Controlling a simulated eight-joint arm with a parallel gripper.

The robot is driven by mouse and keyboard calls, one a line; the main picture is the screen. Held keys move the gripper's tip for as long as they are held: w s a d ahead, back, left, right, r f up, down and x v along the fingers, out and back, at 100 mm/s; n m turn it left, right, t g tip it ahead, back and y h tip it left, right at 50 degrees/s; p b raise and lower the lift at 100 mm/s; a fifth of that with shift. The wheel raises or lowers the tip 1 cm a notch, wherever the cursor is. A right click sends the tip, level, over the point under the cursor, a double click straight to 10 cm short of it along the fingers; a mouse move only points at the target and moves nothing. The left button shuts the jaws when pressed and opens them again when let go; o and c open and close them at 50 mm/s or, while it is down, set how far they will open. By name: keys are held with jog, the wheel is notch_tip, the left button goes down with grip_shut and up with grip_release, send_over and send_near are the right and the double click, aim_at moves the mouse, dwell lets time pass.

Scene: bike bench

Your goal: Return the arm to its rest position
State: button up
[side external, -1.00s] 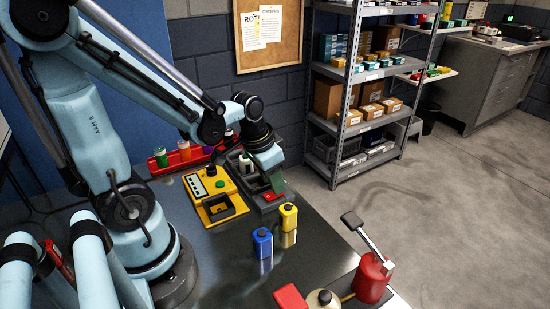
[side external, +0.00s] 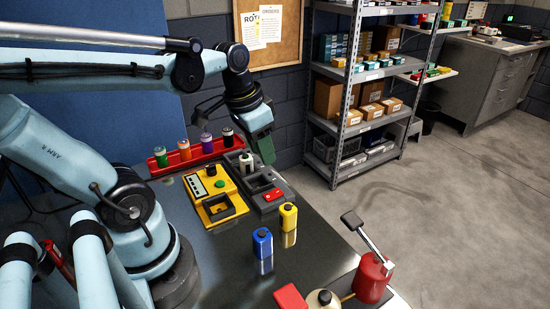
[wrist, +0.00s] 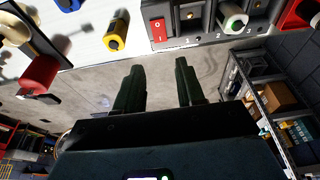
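My gripper (side external: 265,150) hangs in the air above the far end of the bench, higher than the grey dock (side external: 266,209) and apart from it. In the wrist view its two dark green fingers (wrist: 159,70) stand apart with nothing between them. My arm reaches across from the left with its forearm nearly level. A red rocker switch (side external: 274,194) sits on the grey dock, below the gripper, and also shows in the wrist view (wrist: 158,31).
A shelf rack (side external: 345,110) stands behind right. Air around the gripper is clear.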

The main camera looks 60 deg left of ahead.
jog(key=shift+r, duration=0.1)
jog(key=w+d+t, duration=0.2)
jog(key=d+t, duration=0.2)
jog(key=d, duration=0.2)
jog(key=shift+w+f, duration=0.15)
jog(key=shift+f, duration=0.05)
jog(key=shift+d, duration=0.1)
dwell(0.8)
